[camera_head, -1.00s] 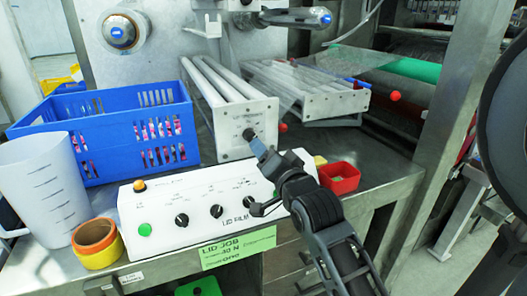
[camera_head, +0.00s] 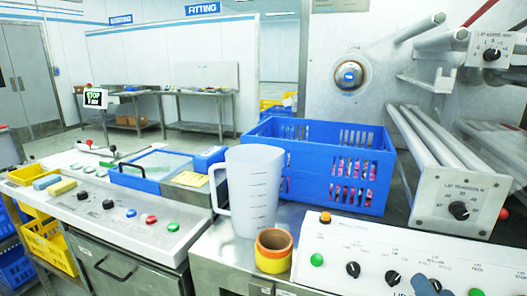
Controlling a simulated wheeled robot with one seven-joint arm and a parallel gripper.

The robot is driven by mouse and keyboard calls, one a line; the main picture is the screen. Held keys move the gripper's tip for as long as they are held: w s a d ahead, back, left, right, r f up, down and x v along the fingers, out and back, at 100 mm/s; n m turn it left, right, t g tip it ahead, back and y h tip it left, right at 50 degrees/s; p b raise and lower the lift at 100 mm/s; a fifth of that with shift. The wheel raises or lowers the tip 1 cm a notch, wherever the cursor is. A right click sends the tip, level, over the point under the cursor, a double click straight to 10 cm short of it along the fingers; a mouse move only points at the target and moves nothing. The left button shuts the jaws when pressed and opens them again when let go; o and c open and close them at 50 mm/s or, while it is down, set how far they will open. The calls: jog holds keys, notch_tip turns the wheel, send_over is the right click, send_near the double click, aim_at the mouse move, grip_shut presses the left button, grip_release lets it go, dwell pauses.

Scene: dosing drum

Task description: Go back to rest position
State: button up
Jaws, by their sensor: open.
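Only a small blue-grey fingertip of my gripper (camera_head: 422,285) shows at the bottom edge, in front of the white control box. The rest of my gripper and my arm are out of the picture. The fingertip is apart from the black tension knob (camera_head: 459,210) on the front plate of the roller unit (camera_head: 432,190). The white control box (camera_head: 345,238) carries an orange button, a green button and black knobs.
A blue crate (camera_head: 300,180), a measuring jug (camera_head: 252,190) and stacked tape rolls (camera_head: 273,262) stand behind and left of the control box. A control bench (camera_head: 100,230) with buttons is at left. Open floor lies beyond, towards the back tables.

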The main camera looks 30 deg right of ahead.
jog(key=s+a+f+n+y, duration=0.1)
jog(key=s+a+n+y, duration=0.4)
jog(key=s+a, duration=0.3)
jog(key=s+a+f+n+y, duration=0.1)
jog(key=s+a+n+y, duration=0.3)
jog(key=s+a+n, duration=0.4)
jog(key=a, duration=0.4)
jog(key=shift+s+a+f+t+y, duration=0.25)
jog(key=shift+a+f+t+y, duration=0.05)
jog(key=shift+t+y, duration=0.1)
